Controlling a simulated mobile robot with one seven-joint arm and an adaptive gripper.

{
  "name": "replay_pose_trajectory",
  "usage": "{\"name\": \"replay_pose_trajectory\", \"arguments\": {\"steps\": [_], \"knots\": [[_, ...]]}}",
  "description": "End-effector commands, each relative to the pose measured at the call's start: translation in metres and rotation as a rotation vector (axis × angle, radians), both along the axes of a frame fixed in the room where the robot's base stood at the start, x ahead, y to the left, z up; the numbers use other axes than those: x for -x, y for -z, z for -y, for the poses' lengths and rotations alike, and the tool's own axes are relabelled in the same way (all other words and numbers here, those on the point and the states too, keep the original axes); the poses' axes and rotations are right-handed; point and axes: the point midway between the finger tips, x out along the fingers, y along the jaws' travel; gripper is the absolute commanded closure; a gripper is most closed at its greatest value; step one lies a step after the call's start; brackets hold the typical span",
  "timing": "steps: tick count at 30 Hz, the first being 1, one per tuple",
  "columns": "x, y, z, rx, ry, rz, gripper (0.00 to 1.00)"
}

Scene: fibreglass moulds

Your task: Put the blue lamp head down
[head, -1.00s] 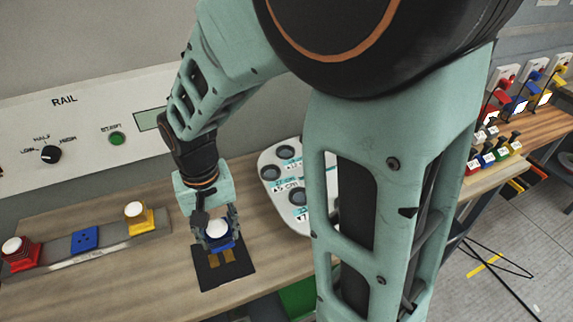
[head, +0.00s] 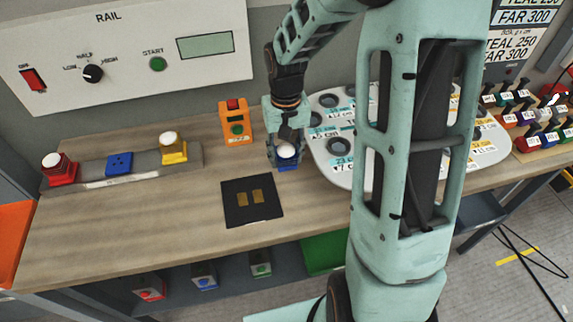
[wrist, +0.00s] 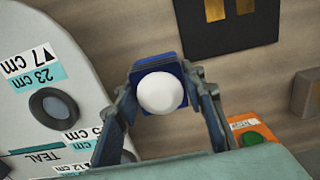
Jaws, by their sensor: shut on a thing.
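The blue lamp head (head: 287,160), a blue square base with a white dome, is held between the fingers of my gripper (head: 286,150). In the wrist view the lamp head (wrist: 159,91) sits between both fingertips (wrist: 164,95), dome toward the camera. It is to the right of the black pad (head: 268,214) with gold strips and left of the white board's edge. Whether its underside touches the table (head: 165,225) cannot be told.
An orange box (head: 236,128) with a green button stands just behind left. The white board (head: 335,170) with round holes lies close on the right. A grey rail (head: 140,164) with red and yellow lamps and a blue socket (head: 119,163) is at left. The front-left tabletop is clear.

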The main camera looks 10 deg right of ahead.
Motion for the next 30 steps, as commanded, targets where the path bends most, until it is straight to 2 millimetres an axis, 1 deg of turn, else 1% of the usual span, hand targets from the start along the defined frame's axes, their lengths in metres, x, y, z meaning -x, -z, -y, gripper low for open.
{"name": "replay_pose_trajectory", "arguments": {"steps": [1,3,7,16,20,21,25,30], "knots": [[-0.003,0.009,0.004,0.0,0.002,-0.001,1.0],[-0.002,0.019,0.002,0.0,0.0,-0.001,1.0],[-0.002,0.034,0.002,0.0,0.001,-0.001,1.0],[-0.002,0.034,0.002,0.0,0.001,0.0,1.0],[-0.002,0.038,0.002,0.0,0.001,0.0,1.0],[-0.002,0.038,0.002,0.0,0.001,0.0,0.61],[-0.002,0.037,0.002,-0.001,0.001,0.0,0.47],[-0.002,0.037,0.002,-0.001,0.001,0.0,0.46]]}}
